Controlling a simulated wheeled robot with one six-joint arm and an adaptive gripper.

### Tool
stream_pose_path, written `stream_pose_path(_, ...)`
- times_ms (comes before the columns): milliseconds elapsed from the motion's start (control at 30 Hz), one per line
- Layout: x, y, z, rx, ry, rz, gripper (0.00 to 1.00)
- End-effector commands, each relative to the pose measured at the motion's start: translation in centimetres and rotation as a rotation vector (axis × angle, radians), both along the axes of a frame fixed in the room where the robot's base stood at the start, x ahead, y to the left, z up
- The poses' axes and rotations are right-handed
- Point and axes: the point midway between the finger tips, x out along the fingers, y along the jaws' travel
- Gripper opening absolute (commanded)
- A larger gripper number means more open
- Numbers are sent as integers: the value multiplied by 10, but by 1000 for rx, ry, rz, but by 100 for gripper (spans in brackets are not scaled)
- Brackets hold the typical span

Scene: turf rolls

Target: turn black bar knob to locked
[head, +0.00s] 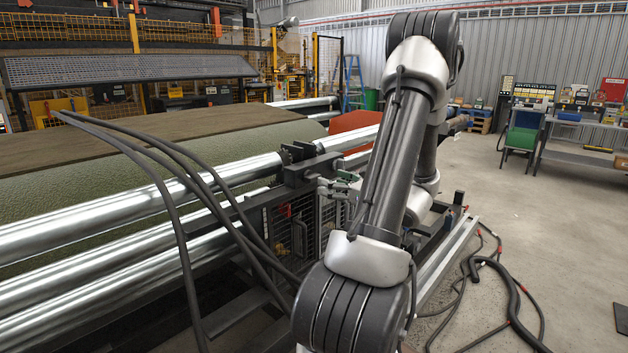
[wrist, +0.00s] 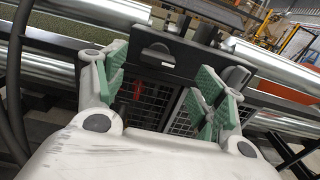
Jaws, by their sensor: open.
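The black bar knob (wrist: 158,52) sits on a dark panel (wrist: 185,68) in the wrist view, in the upper middle, beyond and between my fingers. Its bar looks roughly crosswise in the picture; I cannot read any lock marking. My gripper (wrist: 163,75) is open, with green pads on both fingers and nothing between them. It appears short of the knob, not touching it. In the head view my gripper (head: 336,183) is small, beside the dark bracket on the machine; the knob cannot be made out there.
A second dark, rounded part (wrist: 237,75) lies close behind my right finger. Shiny metal rollers (head: 110,205) run along the machine, with black hoses (head: 185,235) arching in front. Mesh guards (head: 298,230) stand below the bracket. Concrete floor (head: 540,230) is open at right, with cables lying on it.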

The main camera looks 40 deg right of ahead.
Motion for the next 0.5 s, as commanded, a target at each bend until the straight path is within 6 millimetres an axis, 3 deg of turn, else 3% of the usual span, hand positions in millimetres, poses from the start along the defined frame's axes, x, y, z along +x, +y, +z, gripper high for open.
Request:
stream_pose_path(300, 53, 6, -1, -3, 3, 6, 70)
stream_pose_path(500, 67, 7, -1, -2, 3, 4, 70)
